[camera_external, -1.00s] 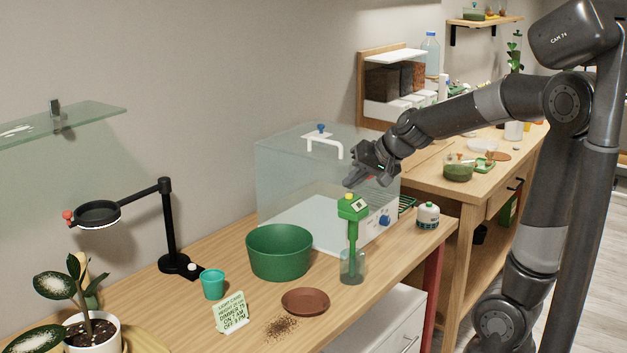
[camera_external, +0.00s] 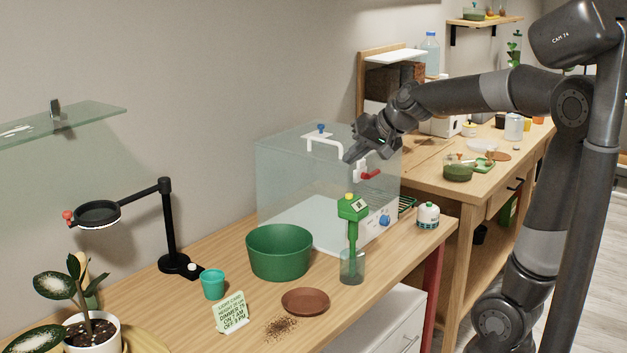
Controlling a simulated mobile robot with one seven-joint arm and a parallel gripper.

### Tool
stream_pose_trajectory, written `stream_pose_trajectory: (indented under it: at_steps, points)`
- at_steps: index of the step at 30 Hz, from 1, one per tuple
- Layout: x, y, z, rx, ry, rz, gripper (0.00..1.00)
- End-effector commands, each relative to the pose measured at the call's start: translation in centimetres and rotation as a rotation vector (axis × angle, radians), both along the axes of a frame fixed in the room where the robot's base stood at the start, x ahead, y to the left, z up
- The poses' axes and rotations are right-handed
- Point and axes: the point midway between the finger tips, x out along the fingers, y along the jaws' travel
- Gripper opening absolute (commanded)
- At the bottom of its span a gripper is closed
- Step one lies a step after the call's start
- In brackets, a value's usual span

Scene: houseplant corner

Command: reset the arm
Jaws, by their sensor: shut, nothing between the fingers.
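My gripper (camera_external: 350,157) is shut and empty. It hangs in the air in front of the upper right part of a clear glass-like box (camera_external: 290,170), well above the table. The arm reaches in from the right, with its elbow raised and the forearm nearly level. A red-handled latch (camera_external: 369,174) on the box shows just below and right of the gripper. I cannot tell whether the gripper touches the box.
Below stand a green meter (camera_external: 352,207) in a clear beaker, a green tub (camera_external: 279,252), a brown saucer (camera_external: 305,301) and a small white-and-green canister (camera_external: 428,215). A black lamp stand (camera_external: 168,225) and a potted plant (camera_external: 92,333) are at left. The air above the tub is free.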

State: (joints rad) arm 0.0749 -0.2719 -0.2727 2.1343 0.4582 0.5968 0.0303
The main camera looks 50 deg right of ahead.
Motion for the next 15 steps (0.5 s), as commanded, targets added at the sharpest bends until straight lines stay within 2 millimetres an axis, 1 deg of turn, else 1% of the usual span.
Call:
stream_pose_trajectory:
  at_steps: [8,10,13,14,15]
  points:
    - [0.0,0.0,0.1,0.0,0.001,0.001,0.0]
    - [-0.2,0.3,0.1,-0.003,0.003,0.008,0.0]
    - [-1.6,1.7,-0.1,-0.024,0.017,0.054,0.0]
    - [-2.2,2.4,-0.2,-0.037,0.025,0.076,0.0]
    - [-3.4,3.5,-0.4,-0.056,0.037,0.112,0.0]
